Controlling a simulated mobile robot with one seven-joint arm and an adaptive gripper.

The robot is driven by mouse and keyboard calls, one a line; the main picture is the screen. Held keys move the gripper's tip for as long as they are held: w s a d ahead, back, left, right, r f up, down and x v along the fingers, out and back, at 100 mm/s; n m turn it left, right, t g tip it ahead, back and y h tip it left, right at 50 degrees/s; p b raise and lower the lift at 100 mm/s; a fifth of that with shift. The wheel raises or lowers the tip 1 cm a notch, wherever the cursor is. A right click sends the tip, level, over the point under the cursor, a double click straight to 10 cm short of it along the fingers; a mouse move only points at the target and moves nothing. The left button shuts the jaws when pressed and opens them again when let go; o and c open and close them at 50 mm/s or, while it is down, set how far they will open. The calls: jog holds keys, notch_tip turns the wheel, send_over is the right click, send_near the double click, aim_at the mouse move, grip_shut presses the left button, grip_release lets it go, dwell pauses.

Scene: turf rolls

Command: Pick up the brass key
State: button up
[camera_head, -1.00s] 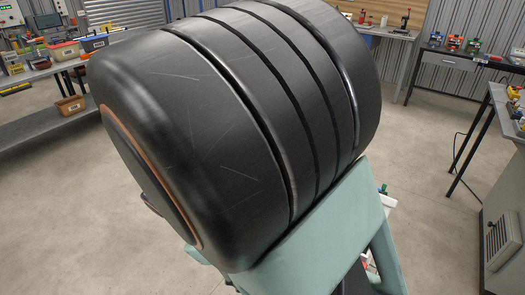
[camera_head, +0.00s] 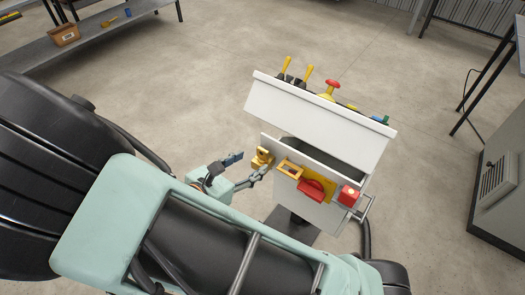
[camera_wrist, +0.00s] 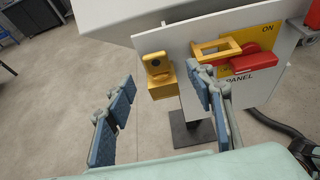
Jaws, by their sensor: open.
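The brass key appears as a brass-yellow tab with a dark hole (camera_wrist: 156,65), standing on a yellow block (camera_wrist: 162,88) at the left edge of a white panel (camera_wrist: 184,60). In the head view the brass key (camera_head: 262,155) is small, just beyond my fingers. My gripper (camera_head: 254,163) is open and empty, with blue-padded fingers. In the wrist view my gripper (camera_wrist: 161,82) has one finger left of the key and block, the other to their right, overlapping the panel. The key looks slightly beyond the fingertips; I cannot tell exact depth. Its lower part is not distinguishable.
A white console (camera_head: 315,125) has yellow levers and a red mushroom button (camera_head: 332,87) on top. Right of the key are a yellow frame (camera_head: 290,169), a red handle (camera_head: 311,189) and a red lamp box (camera_head: 348,196). Open floor (camera_head: 190,75) lies left.

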aim_at(261, 153)
jog(key=x, duration=0.5)
jog(key=shift+w, duration=0.45)
jog(key=shift+c, duration=0.3)
jog(key=c, duration=1.2)
